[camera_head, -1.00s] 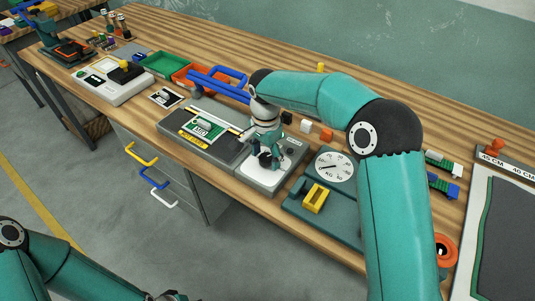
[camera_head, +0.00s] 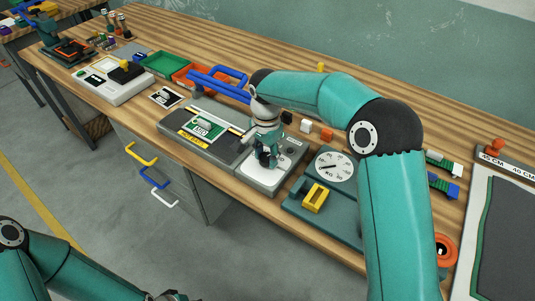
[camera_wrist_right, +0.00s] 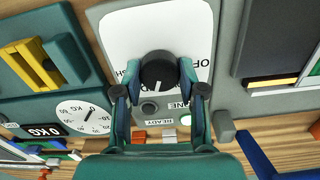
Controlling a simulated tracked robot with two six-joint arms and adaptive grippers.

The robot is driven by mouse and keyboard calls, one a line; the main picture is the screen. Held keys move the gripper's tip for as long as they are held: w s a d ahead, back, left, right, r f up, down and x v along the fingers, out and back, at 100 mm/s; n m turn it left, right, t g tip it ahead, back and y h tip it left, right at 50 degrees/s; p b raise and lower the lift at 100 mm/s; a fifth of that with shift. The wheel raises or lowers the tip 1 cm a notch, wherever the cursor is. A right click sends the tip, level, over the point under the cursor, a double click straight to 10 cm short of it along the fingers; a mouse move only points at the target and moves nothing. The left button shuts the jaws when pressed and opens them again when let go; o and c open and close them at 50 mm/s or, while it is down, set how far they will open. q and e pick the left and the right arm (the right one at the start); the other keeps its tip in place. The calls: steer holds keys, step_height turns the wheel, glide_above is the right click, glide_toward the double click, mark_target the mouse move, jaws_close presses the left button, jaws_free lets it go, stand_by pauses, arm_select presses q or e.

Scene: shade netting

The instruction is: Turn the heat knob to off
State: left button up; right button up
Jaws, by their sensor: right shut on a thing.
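The heat knob (camera_wrist_right: 158,70) is a round black knob with a white mark, on the white dial plate (camera_wrist_right: 120,35) of a grey control box. In the wrist view the mark points down towards my palm. Parts of upside-down lettering show beside the knob, including "OF"; the rest is covered. My right gripper (camera_wrist_right: 158,78) is shut on the knob, one finger on each side. In the head view the right gripper (camera_head: 268,158) comes down over the control box (camera_head: 262,182) and mostly hides the knob.
The sealing machine (camera_head: 205,130) with a blue handle (camera_head: 215,85) stands left of the box. A scale (camera_head: 335,165) with a yellow block (camera_head: 314,198) is close on the right.

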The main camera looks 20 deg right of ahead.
steer(key=n, duration=0.5)
steer(key=shift+w+r+p, duration=0.1)
steer(key=shift+p, duration=0.2)
steer(key=n, duration=0.5)
steer(key=n+p, duration=0.1)
steer(key=n, duration=0.8)
steer(key=shift+p, duration=0.4)
steer(key=shift+w, duration=0.1)
steer(key=o, duration=0.9)
steer(key=shift+o, duration=1.2)
